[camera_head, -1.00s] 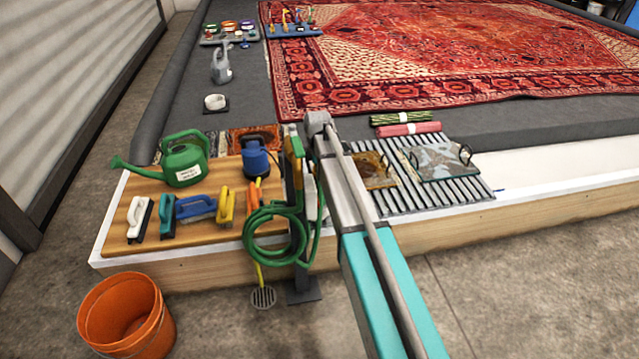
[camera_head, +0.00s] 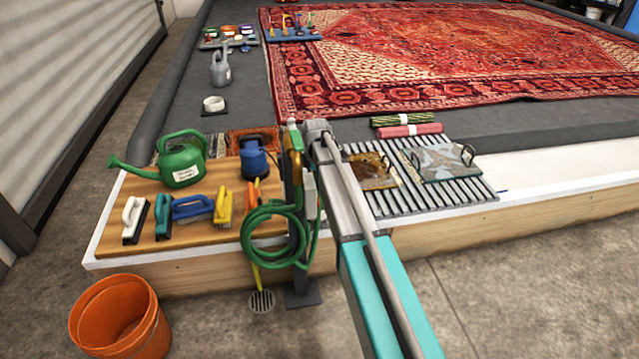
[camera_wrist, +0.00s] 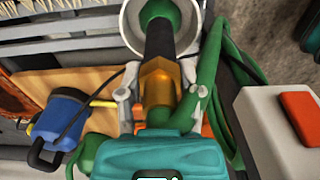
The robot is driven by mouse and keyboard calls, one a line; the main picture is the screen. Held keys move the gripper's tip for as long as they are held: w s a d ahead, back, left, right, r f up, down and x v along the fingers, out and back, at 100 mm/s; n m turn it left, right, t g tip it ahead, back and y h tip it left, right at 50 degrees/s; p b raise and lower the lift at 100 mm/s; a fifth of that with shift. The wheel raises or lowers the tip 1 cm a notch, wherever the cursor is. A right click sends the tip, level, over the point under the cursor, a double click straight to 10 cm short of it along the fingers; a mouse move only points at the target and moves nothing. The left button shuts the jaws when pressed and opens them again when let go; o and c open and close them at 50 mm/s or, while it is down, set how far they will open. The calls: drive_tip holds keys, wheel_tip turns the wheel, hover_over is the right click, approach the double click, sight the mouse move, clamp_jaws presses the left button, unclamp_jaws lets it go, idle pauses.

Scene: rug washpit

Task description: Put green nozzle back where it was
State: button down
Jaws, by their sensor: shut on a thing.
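The green nozzle (camera_wrist: 158,85) has a black barrel and a brass collar. In the wrist view, my gripper (camera_wrist: 160,104) is shut on it at the collar, one finger on each side. The nozzle's green end lies within the outline of a pale round holder (camera_wrist: 132,22); I cannot tell whether it is seated in it or only in front of it. In the head view, the nozzle (camera_head: 292,140) is upright at the top of a dark post (camera_head: 300,284), and my arm hides most of my gripper. A green hose (camera_head: 262,262) hangs coiled on the post.
Left of the post, a wooden board (camera_head: 160,235) carries a green watering can (camera_head: 182,162), several brushes and a blue pump (camera_head: 254,158). A slatted rack (camera_head: 440,200) lies to the right. An orange bucket (camera_head: 118,325) and a drain grate (camera_head: 261,301) are on the floor.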

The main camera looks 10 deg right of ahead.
drive_tip(key=shift+f, duration=0.15)
drive_tip(key=shift+f, duration=0.1)
drive_tip(key=shift+c, duration=1.3)
unclamp_jaws()
drive_tip(key=shift+r, duration=0.25)
wheel_tip(320, 180, up, 12)
drive_tip(key=p, duration=1.2)
